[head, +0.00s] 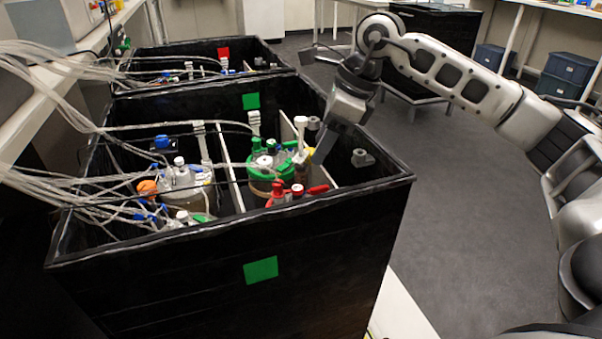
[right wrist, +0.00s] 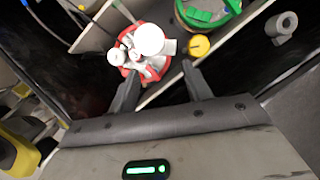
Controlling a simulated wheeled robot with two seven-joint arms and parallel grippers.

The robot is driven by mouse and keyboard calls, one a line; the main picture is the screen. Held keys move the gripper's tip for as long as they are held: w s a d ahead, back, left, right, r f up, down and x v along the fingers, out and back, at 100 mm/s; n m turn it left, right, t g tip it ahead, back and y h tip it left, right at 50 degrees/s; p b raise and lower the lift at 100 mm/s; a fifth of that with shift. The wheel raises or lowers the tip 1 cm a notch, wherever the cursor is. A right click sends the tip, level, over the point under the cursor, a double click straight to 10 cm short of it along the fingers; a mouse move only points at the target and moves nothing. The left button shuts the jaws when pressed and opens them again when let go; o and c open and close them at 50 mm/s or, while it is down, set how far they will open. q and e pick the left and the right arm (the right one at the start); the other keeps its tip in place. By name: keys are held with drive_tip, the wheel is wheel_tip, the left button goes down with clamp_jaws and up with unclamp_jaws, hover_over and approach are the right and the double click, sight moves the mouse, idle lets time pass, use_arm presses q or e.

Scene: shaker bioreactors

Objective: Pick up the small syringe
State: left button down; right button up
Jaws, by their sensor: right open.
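A slim white upright piece with a white top (head: 300,128), possibly the small syringe, stands among the fittings of the green-lidded vessel; I cannot be sure. In the right wrist view a round white top (right wrist: 149,38) sits over a red-rimmed cluster, just beyond the fingertips; it may be the same piece. My right gripper (head: 321,154) reaches down into the black box from above, beside the vessel's right side. Its two fingers (right wrist: 158,72) are apart with nothing held between them. My left gripper is out of view.
The green-lidded vessel (head: 260,177) has red fittings (head: 278,192) and a yellow cap (right wrist: 199,45) close by. A black box (head: 330,212) with high walls and a pale divider surrounds it. Tubes (head: 60,190) crowd the left. Open floor (head: 470,210) lies right.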

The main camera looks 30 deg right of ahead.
sight(307, 156)
drive_tip(key=x, duration=0.2)
drive_tip(key=w+x, duration=0.1)
drive_tip(key=x, duration=0.2)
drive_tip(key=shift+a+r+b, duration=0.1)
drive_tip(key=shift+a+b, duration=0.15)
drive_tip(key=shift+b, duration=0.15)
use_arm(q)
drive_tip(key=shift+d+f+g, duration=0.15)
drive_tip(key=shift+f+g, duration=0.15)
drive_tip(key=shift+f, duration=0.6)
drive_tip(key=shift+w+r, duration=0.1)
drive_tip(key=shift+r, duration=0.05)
use_arm(e)
drive_tip(key=c, duration=0.7)
